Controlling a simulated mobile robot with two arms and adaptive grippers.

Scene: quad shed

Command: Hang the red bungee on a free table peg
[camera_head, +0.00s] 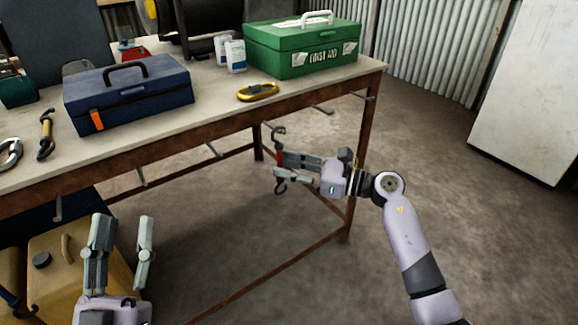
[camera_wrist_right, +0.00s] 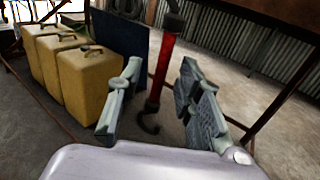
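The red bungee (camera_head: 279,157), with a dark hook at each end, hangs upright at the table's front edge. Its upper hook is at a peg under the edge; whether it rests on the peg is hard to tell. My right gripper (camera_head: 279,167) is at the bungee, its fingers apart. In the right wrist view, the red bungee (camera_wrist_right: 162,72) stands between the spread fingers of the right gripper (camera_wrist_right: 160,75), with gaps on both sides. Other table pegs (camera_head: 214,150) (camera_head: 142,178) look empty. My left gripper (camera_head: 122,230) is open and empty at lower left.
The table (camera_head: 215,110) holds a blue toolbox (camera_head: 130,95), a green first aid box (camera_head: 300,52), white bottles (camera_head: 235,55) and a yellow carabiner (camera_head: 258,91). Yellow canisters (camera_wrist_right: 85,90) stand below. Table legs and a low brace (camera_head: 275,265) border the space beneath. Floor at right is clear.

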